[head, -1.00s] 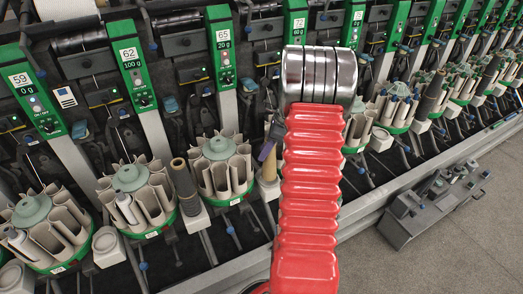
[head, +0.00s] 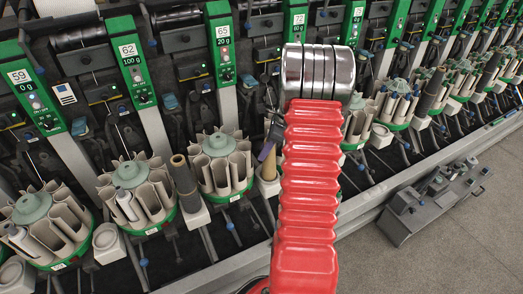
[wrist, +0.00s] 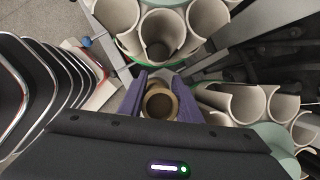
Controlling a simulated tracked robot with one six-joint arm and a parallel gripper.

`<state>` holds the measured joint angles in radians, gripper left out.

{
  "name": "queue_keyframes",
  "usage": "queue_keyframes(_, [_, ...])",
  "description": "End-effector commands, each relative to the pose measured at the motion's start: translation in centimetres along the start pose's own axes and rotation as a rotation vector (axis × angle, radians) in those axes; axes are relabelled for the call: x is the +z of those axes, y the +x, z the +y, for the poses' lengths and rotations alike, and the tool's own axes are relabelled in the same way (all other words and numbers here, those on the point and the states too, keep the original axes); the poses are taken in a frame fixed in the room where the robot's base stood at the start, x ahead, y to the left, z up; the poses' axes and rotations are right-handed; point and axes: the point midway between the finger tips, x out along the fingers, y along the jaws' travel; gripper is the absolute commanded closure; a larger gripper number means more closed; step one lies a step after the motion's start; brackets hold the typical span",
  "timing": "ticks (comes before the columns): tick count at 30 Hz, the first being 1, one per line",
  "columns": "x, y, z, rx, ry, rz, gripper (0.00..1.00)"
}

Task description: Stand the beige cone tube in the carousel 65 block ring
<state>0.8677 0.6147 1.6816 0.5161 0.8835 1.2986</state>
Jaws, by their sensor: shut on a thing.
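The beige cone tube (head: 268,168) is upright just right of carousel 65 (head: 220,165), partly hidden by my red arm. Its open top shows as a ring in the wrist view (wrist: 160,102). My gripper (wrist: 158,98) is shut on the tube, with a purple finger on each side of it. In the head view, a purple finger (head: 266,151) shows at the tube's upper part. The tube's lower end looks close to a pale block, but I cannot tell whether it sits in a ring there.
A brown tube (head: 182,174) stands on a pale block between carousels 62 (head: 135,196) and 65. Pale carousel pockets (wrist: 160,32) lie close around the gripper. Small grey equipment (head: 435,200) stands at the right, with bare floor (head: 470,245) around it.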

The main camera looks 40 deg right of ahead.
Motion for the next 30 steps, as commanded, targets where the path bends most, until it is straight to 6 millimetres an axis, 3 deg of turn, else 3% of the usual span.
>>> queue_keyframes(20, [-0.27,0.72,0.02,0.000,-0.001,0.000,0.96])
queue_keyframes(21, [-0.27,0.72,0.02,0.000,-0.001,0.000,0.68])
queue_keyframes(30, [-0.26,0.70,0.02,0.000,-0.001,0.000,0.47])
